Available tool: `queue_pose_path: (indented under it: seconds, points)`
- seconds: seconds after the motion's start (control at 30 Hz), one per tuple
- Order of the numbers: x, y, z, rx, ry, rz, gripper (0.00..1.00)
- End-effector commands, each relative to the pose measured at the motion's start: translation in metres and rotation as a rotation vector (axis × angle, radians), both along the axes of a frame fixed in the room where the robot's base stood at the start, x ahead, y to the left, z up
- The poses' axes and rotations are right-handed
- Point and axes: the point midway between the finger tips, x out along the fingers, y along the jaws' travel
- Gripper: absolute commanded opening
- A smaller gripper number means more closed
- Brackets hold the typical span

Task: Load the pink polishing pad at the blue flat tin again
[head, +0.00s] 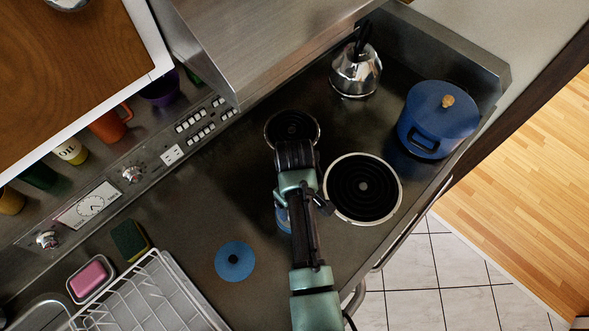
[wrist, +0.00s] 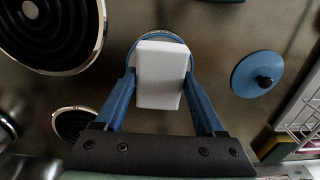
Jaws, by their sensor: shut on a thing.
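My gripper (wrist: 160,92) is shut on a pale, whitish block (wrist: 160,75), held between its two blue fingers. The block looks white rather than pink in the wrist view. Behind it shows the round blue flat tin (wrist: 183,44), mostly covered by the block. I cannot tell whether the block touches the tin. In the head view the tin (head: 283,219) peeks out to the left of my arm, which hides the block. A blue disc with a black knob, like a lid (head: 234,261), lies flat to the left; it also shows in the wrist view (wrist: 257,73).
A pink bar (head: 92,278) lies in a metal dish beside a green-and-yellow sponge (head: 130,240) and a white wire rack (head: 150,300). Coil burners (head: 362,188), a kettle (head: 356,71) and a blue pot (head: 436,118) stand right and behind. Counter around the lid is clear.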

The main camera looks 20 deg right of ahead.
Motion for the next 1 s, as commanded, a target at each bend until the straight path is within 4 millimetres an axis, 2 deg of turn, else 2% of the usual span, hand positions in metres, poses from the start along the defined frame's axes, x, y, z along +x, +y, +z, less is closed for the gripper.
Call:
queue_pose_path:
  seconds: [1.0]
  points:
    - [0.0, 0.0, -0.0098, 0.0, 0.0, 0.0, 0.27]
